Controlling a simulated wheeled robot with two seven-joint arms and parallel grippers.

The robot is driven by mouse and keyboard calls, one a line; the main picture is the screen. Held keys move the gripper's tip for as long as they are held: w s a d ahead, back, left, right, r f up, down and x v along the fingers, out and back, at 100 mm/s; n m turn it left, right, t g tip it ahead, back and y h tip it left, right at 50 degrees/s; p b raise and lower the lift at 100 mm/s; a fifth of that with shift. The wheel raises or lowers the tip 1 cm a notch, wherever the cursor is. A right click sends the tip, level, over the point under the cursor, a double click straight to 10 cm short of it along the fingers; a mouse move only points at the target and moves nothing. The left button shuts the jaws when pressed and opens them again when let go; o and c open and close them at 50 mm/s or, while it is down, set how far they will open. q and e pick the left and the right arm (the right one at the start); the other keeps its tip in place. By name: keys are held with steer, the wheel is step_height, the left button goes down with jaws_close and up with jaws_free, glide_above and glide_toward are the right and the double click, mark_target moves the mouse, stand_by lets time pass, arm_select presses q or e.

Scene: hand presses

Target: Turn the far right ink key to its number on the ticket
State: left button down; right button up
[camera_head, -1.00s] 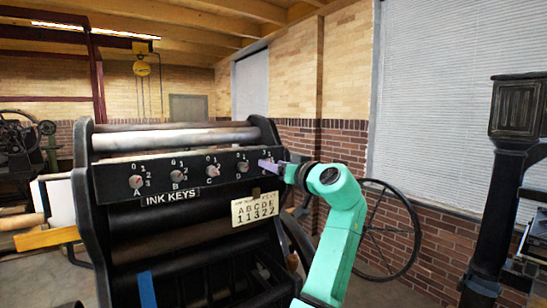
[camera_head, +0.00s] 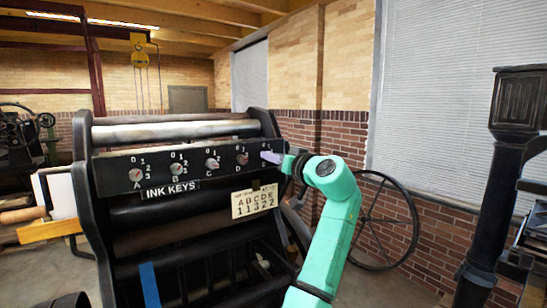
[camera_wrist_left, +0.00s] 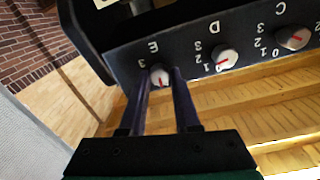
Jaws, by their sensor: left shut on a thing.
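The far right ink key, E (camera_wrist_left: 160,77), is a small pale round knob with a red mark on the dark panel (camera_head: 210,180). My left gripper (camera_head: 270,157) is at the panel's right end, with its two purple fingers on either side of key E, shut on it. In the left wrist view the picture is upside down, and a 3 shows beside the key; its other numbers are hidden by a finger. I cannot tell which number the mark points at. The ticket (camera_head: 254,202) reads ABCDE over 11322, so 2 under E. My right gripper is not in view.
Key D (camera_wrist_left: 226,59) is close beside my fingers, and key C (camera_wrist_left: 292,38) is beyond it. Keys A (camera_head: 135,174) and B (camera_head: 176,169) are at the left of the panel. A large spoked wheel (camera_head: 385,222) stands behind my arm.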

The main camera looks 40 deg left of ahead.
arm_select(q)
steer(key=shift+w+m+g+p, duration=0.1)
steer(key=shift+m+g+p, duration=0.2)
steer(key=shift+m+p, duration=5.15)
steer(key=m+b, duration=0.3)
steer(key=m, duration=0.1)
steer(key=shift+b, duration=0.35)
steer(key=c, duration=0.6)
jaws_free()
steer(key=b+v, duration=0.5)
steer(key=v, duration=0.9)
steer(key=shift+d+b, duration=0.25)
steer(key=shift+b, duration=0.15)
